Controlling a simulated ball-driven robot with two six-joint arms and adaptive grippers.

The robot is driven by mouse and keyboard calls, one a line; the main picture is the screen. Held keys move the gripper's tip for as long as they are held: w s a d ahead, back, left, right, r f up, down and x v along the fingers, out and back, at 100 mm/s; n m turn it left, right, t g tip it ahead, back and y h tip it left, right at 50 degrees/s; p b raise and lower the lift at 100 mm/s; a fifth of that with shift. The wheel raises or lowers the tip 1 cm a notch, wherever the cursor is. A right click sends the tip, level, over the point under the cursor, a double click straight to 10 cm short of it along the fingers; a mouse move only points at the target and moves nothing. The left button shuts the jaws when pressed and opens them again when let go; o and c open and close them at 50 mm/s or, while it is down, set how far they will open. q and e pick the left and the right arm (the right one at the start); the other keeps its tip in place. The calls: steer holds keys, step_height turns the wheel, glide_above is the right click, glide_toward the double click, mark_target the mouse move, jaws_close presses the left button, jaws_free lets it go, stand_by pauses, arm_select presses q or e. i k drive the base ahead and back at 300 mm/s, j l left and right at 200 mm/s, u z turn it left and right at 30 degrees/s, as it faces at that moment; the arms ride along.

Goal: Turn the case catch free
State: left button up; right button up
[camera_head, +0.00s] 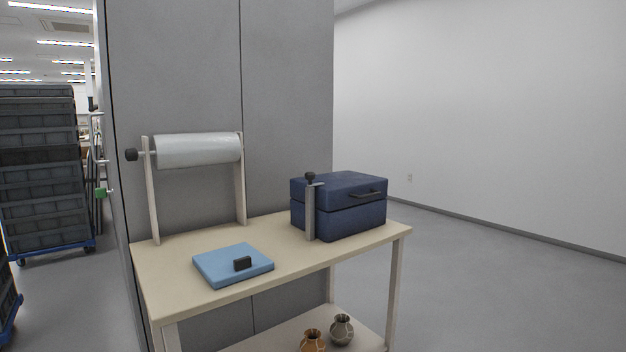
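A dark blue case (352,216) sits at the right end of the table, its lid down. A dark handle (370,194) is on the lid's right-hand face. A grey upright post (310,212) with a black knob (310,177) on top stands at the case's left front corner. A short arm at the top of the post reaches to the lid's edge; whether it overlaps the lid is too small to tell. Neither of my grippers shows in this view.
The beige table (185,291) also holds a blue pad (222,272) with a small black block (242,264) and a film roll (198,150) on a stand. Two vases (342,329) (313,341) stand on the lower shelf. Grey crates (45,200) are stacked at left. Floor at right is clear.

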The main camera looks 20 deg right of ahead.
mark_target(310, 176)
steer(key=i+l, duration=0.4)
steer(key=i, duration=0.15)
steer(key=i+l, duration=0.45)
steer(key=i+j+u, duration=0.05)
